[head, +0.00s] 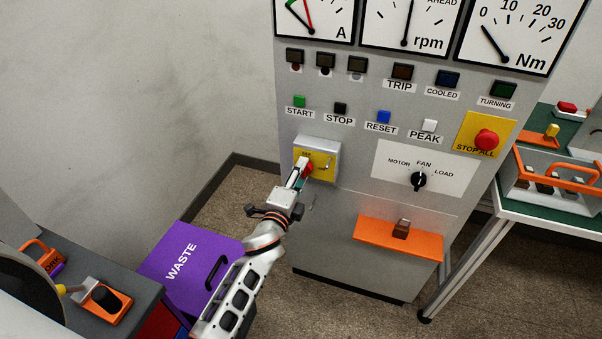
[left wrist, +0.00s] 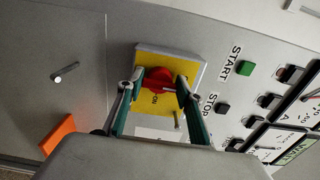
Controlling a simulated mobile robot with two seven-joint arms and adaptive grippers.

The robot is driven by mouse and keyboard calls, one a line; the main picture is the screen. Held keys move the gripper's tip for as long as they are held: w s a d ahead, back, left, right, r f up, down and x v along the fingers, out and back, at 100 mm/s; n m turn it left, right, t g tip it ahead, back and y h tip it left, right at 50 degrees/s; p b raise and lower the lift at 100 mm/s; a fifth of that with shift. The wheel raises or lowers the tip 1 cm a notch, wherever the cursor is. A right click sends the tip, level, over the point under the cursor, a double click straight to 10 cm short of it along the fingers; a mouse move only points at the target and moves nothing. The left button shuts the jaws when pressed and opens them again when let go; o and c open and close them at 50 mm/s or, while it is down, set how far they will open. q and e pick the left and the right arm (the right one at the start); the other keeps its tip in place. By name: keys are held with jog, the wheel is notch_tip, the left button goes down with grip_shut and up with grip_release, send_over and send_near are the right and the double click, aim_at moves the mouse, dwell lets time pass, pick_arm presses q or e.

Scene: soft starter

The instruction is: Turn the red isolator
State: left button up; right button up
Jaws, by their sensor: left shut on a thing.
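The red isolator (head: 308,171) is a rotary handle on a yellow plate (head: 325,160), set in a grey box on the front of the control cabinet (head: 345,210). My left gripper (head: 302,172) is at the isolator, its fingers on the handle and hiding part of it. In the left wrist view the red isolator (left wrist: 158,78) lies between the two fingers of my left gripper (left wrist: 159,92), with the word ON readable on the plate below it. The gripper is shut on the handle. My right gripper is in neither view.
A red STOP ALL button (head: 487,139) is at the cabinet's right. START (head: 299,102) and other small buttons sit above the isolator. An orange shelf (head: 385,238) juts out lower right. A purple WASTE box (head: 190,262) stands beside my left arm. A table (head: 550,216) stands right.

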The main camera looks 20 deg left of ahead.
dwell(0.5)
pick_arm(q)
jog(key=o, duration=0.9)
jog(key=s, duration=1.2)
jog(key=shift+a, duration=0.2)
